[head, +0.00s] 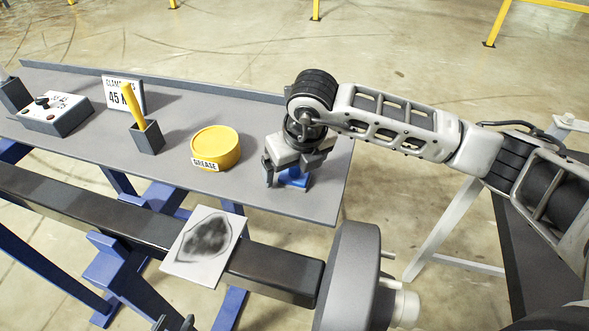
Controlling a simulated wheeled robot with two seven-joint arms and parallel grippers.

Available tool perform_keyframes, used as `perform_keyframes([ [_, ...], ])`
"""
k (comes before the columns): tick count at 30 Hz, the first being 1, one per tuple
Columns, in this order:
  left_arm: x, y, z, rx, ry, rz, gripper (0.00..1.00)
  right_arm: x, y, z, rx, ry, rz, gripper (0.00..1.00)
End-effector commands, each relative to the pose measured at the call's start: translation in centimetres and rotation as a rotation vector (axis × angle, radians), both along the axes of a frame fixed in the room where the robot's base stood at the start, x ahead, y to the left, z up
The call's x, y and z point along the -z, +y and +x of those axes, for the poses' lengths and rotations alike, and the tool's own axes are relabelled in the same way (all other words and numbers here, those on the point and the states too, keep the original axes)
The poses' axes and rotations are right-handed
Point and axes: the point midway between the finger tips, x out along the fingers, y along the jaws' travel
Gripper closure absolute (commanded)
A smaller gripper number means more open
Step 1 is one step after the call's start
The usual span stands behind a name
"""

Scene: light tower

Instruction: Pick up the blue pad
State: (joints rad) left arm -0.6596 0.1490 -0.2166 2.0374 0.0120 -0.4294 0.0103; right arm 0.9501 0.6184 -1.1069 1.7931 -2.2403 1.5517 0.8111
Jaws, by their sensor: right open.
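The blue pad (293,177) lies on the right end of the grey bench (225,190). Only part of it shows, because my right gripper (287,181) hides the rest. My right gripper comes down from above with its fingers apart, one to the left of the pad and one near its right side. I cannot tell whether the fingers touch it. My left gripper seems to show only as small dark tips (174,323) at the bottom edge, too cut off to read.
A yellow grease tin (215,148) stands just left of my right gripper. Further left are a dark holder (147,137) with a yellow handle, a label card (131,93) and a control box (56,114). In front, a dark beam (120,218) carries a smudged plate (204,246).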

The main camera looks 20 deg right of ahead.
Motion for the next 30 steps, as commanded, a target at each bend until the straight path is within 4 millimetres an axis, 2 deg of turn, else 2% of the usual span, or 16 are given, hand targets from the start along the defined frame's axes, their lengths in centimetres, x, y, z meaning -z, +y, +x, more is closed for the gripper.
perform_keyframes([
  [7,-0.1,0.0,0.2,-0.005,-0.003,-0.004,0.64,0.3,0.0,0.1,-0.001,-0.001,0.001,0.10],
  [8,-0.1,0.0,0.2,-0.005,-0.003,-0.004,0.64,0.3,0.0,0.1,-0.001,-0.001,0.001,0.13],
  [12,-0.1,0.0,0.1,-0.005,-0.002,-0.003,0.64,0.3,0.0,0.1,-0.001,-0.001,0.000,0.52],
  [13,-0.1,0.0,0.1,-0.005,-0.001,-0.003,0.64,0.3,0.0,0.1,-0.001,-0.001,0.000,0.56],
  [23,0.0,0.0,0.1,-0.005,0.002,-0.002,0.64,0.1,0.0,0.1,0.000,-0.002,0.000,0.57],
  [30,0.2,0.0,0.0,-0.005,0.003,-0.002,0.64,-1.8,0.0,0.2,0.000,-0.005,0.002,0.57],
])
